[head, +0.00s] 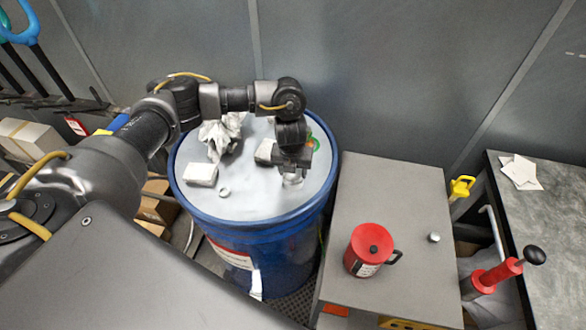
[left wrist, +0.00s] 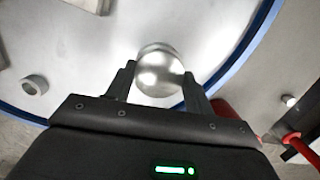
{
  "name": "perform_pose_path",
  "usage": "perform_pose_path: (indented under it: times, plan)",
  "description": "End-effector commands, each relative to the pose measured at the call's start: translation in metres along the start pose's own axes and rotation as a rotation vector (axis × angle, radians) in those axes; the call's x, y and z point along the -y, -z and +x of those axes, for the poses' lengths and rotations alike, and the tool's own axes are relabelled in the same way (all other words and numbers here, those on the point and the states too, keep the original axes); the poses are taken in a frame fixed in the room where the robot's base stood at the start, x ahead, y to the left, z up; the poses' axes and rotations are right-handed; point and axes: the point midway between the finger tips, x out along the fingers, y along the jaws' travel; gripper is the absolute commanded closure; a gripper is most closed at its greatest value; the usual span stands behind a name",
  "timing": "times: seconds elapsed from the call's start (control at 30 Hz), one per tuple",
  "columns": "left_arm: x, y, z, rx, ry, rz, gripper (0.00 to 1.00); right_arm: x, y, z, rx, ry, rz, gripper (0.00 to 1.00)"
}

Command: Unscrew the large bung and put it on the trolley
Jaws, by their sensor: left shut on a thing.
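The blue drum (head: 265,235) stands left of the trolley (head: 385,190), its pale lid facing up. My left gripper (head: 293,170) is over the right part of the lid, pointing down. It is shut on the large bung (head: 292,180), a shiny round metal piece. In the left wrist view the bung (left wrist: 160,72) sits between the two fingertips (left wrist: 158,80). I cannot tell whether it is still seated in the lid or lifted off, as its underside is hidden. My right gripper is not in view.
A red can (head: 370,245) and a small metal piece (head: 434,237) stand on the trolley; its far part is clear. A crumpled white cloth (head: 220,135), a white block (head: 201,173) and a small metal ring (head: 224,192) are on the lid. A red hand pump (head: 495,275) stands right of the trolley.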

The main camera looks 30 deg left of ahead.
Motion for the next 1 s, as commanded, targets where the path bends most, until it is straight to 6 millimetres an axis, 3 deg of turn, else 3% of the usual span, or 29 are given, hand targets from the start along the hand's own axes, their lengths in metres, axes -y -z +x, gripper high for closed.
perform_pose_path:
  times: [0.1, 0.3, 0.47, 0.77, 0.8, 0.9, 1.0]
  plan:
    - [0.001, 0.0, -0.006, -0.002, -0.015, -0.09, 0.66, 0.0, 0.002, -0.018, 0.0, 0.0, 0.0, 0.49]
    - [0.0, 0.0, -0.004, -0.002, -0.04, -0.256, 0.66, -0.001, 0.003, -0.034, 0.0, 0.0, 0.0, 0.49]
    - [0.0, 0.0, -0.001, 0.0, -0.053, -0.351, 0.66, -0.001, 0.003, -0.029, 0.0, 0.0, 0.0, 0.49]
    - [0.0, 0.0, -0.001, 0.0, -0.054, -0.358, 0.66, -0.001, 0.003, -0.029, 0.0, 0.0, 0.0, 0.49]
    - [0.0, 0.0, -0.001, 0.0, -0.054, -0.357, 0.46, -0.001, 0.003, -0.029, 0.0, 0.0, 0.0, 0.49]
    - [0.0, 0.0, -0.001, 0.0, -0.054, -0.357, 0.36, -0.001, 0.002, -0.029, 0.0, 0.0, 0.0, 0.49]
    - [0.0, 0.0, -0.001, 0.0, -0.054, -0.357, 0.36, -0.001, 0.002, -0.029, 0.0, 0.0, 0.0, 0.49]
